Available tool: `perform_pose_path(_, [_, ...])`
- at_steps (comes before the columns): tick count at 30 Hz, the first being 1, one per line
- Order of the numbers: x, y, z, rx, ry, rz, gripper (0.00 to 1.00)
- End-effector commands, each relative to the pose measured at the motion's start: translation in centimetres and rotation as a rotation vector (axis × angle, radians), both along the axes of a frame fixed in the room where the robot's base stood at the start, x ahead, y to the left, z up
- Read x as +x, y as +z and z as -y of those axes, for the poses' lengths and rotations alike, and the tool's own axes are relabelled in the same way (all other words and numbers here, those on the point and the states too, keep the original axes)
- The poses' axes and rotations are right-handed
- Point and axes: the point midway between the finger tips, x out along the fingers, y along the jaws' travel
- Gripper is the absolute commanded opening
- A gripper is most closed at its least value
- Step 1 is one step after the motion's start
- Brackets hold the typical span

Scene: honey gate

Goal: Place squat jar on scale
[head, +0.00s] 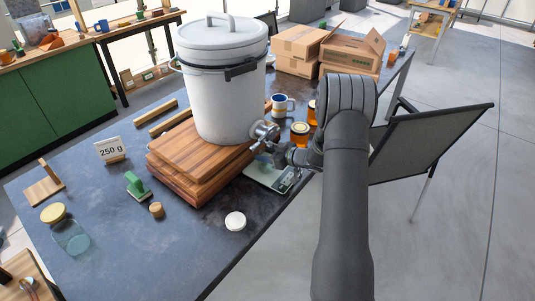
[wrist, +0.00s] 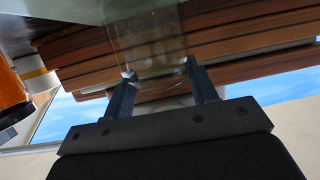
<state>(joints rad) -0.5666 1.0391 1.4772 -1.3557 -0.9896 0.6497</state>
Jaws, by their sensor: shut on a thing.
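The squat jar (wrist: 150,45) is clear glass and shows in the wrist view between the two fingers of my gripper (wrist: 160,85). My gripper is shut on it. In the head view my gripper (head: 278,156) is at the front of the honey tank's tap, over the scale (head: 265,177). The scale is a pale, flat plate by the right end of the wooden boards, partly covered by my arm. In the wrist view a pale green surface (wrist: 85,12) lies at the jar's far end; I cannot tell whether they touch. The jar is hard to make out in the head view.
The white tank (head: 220,90) with a metal tap (head: 264,131) stands on stacked boards (head: 190,165). Amber jars (head: 299,133) and a mug (head: 283,105) are close behind my gripper. A white lid (head: 235,221) lies in front.

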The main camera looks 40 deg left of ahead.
Motion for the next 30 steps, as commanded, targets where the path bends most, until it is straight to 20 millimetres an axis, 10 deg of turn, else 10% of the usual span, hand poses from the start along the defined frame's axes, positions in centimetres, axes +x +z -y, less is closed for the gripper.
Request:
perform_pose_path(8, [0.0,-0.3,0.1,0.0,-0.002,-0.002,0.23])
perform_pose_path(9, [0.0,-0.3,0.2,-0.001,-0.002,-0.001,0.55])
perform_pose_path(12, [0.0,-0.3,0.2,0.0,-0.002,-0.002,0.74])
perform_pose_path(23, [0.1,0.1,0.2,0.0,-0.001,-0.001,0.74])
perform_pose_path(30, [0.4,1.4,4.1,0.0,-0.006,-0.001,0.74])
